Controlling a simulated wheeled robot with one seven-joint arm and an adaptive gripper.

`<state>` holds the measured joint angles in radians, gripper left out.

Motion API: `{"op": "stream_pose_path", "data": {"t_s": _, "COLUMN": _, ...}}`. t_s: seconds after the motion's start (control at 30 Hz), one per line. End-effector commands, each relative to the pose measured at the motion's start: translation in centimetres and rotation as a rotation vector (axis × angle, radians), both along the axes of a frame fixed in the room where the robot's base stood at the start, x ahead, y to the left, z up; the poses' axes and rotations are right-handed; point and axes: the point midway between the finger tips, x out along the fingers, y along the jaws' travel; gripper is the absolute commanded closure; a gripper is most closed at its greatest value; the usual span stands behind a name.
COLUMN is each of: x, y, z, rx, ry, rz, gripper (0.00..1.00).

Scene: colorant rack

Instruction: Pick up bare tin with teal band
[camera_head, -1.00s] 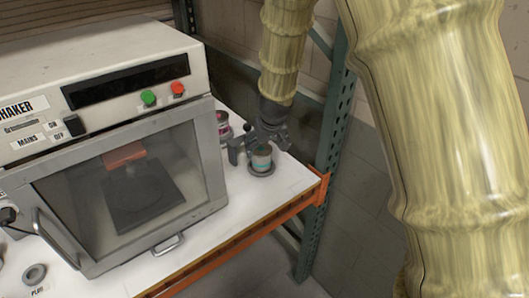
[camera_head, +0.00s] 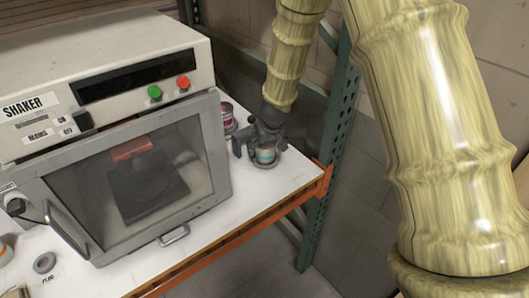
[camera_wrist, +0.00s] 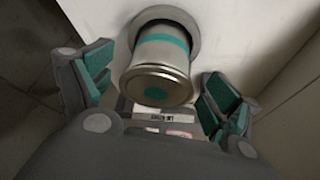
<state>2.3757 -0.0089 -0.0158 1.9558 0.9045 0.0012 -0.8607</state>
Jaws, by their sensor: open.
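The bare tin with a teal band (camera_wrist: 163,52) stands in a grey round holder (camera_wrist: 190,20) in the wrist view. Its metal lid faces the camera and carries a teal dot. In the head view the tin (camera_head: 266,154) is at the right end of the white shelf, partly covered by my gripper. My gripper (camera_head: 262,143) is open. In the wrist view its teal-padded fingers (camera_wrist: 160,95) stand on either side of the tin, with gaps visible, so it is not gripped.
The shaker (camera_head: 110,130) with its glass door stands left of the tin. A tin with a pink band (camera_head: 227,118) is behind, close to the shaker. The shelf's orange front beam (camera_head: 250,234) and green rack post (camera_head: 325,160) are near the right edge.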

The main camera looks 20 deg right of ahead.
Motion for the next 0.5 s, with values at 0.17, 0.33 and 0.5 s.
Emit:
{"op": "stream_pose_path", "data": {"t_s": 0.17, "x": 0.3, "y": -0.2, "z": -1.6, "rx": 0.003, "ry": 0.003, "rz": -0.002, "gripper": 0.10}}
{"op": "stream_pose_path", "data": {"t_s": 0.33, "x": 1.0, "y": -0.1, "z": -3.0, "rx": 0.001, "ry": 0.001, "rz": 0.000, "gripper": 0.10}}
{"op": "stream_pose_path", "data": {"t_s": 0.5, "x": 1.2, "y": -0.2, "z": -3.7, "rx": 0.001, "ry": 0.001, "rz": 0.001, "gripper": 0.10}}
